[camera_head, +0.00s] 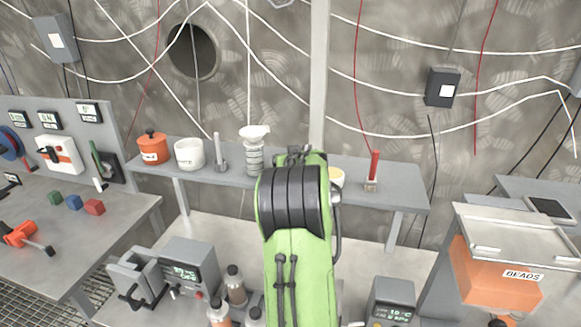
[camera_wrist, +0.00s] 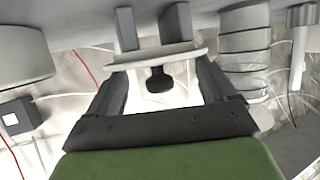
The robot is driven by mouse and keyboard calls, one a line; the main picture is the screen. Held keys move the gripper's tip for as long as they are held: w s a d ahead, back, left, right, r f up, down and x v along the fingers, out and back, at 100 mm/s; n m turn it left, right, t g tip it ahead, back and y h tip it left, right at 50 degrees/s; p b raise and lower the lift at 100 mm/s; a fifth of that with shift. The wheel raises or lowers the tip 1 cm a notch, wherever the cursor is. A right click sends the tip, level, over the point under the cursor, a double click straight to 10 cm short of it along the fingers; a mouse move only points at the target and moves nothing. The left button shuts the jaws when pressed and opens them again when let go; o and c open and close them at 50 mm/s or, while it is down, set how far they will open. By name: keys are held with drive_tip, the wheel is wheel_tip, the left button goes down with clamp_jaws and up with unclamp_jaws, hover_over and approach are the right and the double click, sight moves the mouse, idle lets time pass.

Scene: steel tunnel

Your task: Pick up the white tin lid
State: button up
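The white tin lid (camera_wrist: 155,58) is in the wrist view, seen nearly edge-on, with a dark knob (camera_wrist: 159,80) at its middle. It seems to rest on two grey upright blocks (camera_wrist: 125,30) by the shelf, which appears upside down there. My gripper (camera_wrist: 160,72) is open. Its dark fingers stand wide apart, on either side of the knob, with their tips close to the lid's edge; I cannot tell if they touch it. In the head view my arm hides the lid and gripper. A pale round tin (camera_head: 337,178) peeks out right of my arm.
A grey shelf (camera_head: 400,187) holds a stacked clear jar with a white funnel (camera_head: 254,150), a white pot (camera_head: 189,154), an orange pot (camera_head: 153,148) and a red-handled tool (camera_head: 373,170). In the wrist view the jar (camera_wrist: 245,50) is close on the right, a white cylinder (camera_wrist: 22,55) on the left.

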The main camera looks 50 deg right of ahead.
drive_tip(key=shift+s+a+f, duration=0.1)
drive_tip(key=shift+f, duration=0.3)
clamp_jaws()
